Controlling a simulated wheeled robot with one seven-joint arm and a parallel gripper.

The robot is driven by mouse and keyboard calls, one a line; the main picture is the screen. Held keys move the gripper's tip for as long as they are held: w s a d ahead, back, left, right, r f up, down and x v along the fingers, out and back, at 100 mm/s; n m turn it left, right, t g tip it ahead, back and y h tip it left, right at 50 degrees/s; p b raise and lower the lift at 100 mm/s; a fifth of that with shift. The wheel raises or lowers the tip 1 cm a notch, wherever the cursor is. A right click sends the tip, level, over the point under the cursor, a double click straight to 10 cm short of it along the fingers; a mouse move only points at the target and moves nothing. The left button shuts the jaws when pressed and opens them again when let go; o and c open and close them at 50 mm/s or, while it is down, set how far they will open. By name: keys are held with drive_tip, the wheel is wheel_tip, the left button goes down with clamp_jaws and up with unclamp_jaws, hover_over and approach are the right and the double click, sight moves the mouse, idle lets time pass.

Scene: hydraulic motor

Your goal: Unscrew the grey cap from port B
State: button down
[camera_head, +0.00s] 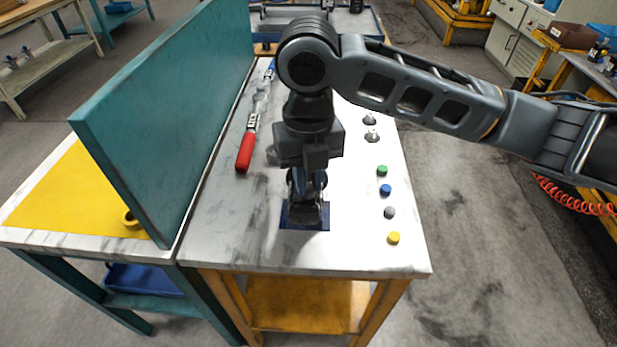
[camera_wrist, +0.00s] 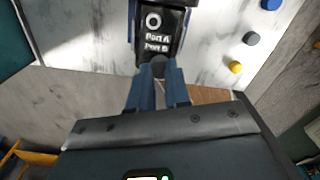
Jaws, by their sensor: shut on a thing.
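The hydraulic motor stands on its blue base (camera_head: 291,223) near the front of the white table, mostly hidden by my arm in the head view. In the wrist view its black face (camera_wrist: 172,22) carries the labels "Port A" and "Port B" and a white ring (camera_wrist: 153,20) around a dark opening. A dark grey cap (camera_wrist: 158,64) sits just below the "Port B" label. My gripper (camera_wrist: 158,76) is shut on this cap, its two blue-grey fingers at either side. In the head view my gripper (camera_head: 307,210) points down over the motor. The cap's thread is hidden.
Loose green (camera_head: 382,171), blue (camera_head: 386,189), grey (camera_head: 389,212) and yellow (camera_head: 394,238) caps lie along the right side. Two metal fittings (camera_head: 371,127) stand behind them. A red-handled tool (camera_head: 246,148) lies left, beside a tall teal panel (camera_head: 165,115).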

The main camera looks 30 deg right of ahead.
drive_tip(key=shift+f, duration=0.1)
drive_tip(key=shift+n+b, duration=0.8)
drive_tip(key=shift+n, duration=0.3)
drive_tip(key=shift+n+b, duration=0.45)
drive_tip(key=shift+n, duration=0.75)
drive_tip(key=c, duration=1.2)
unclamp_jaws()
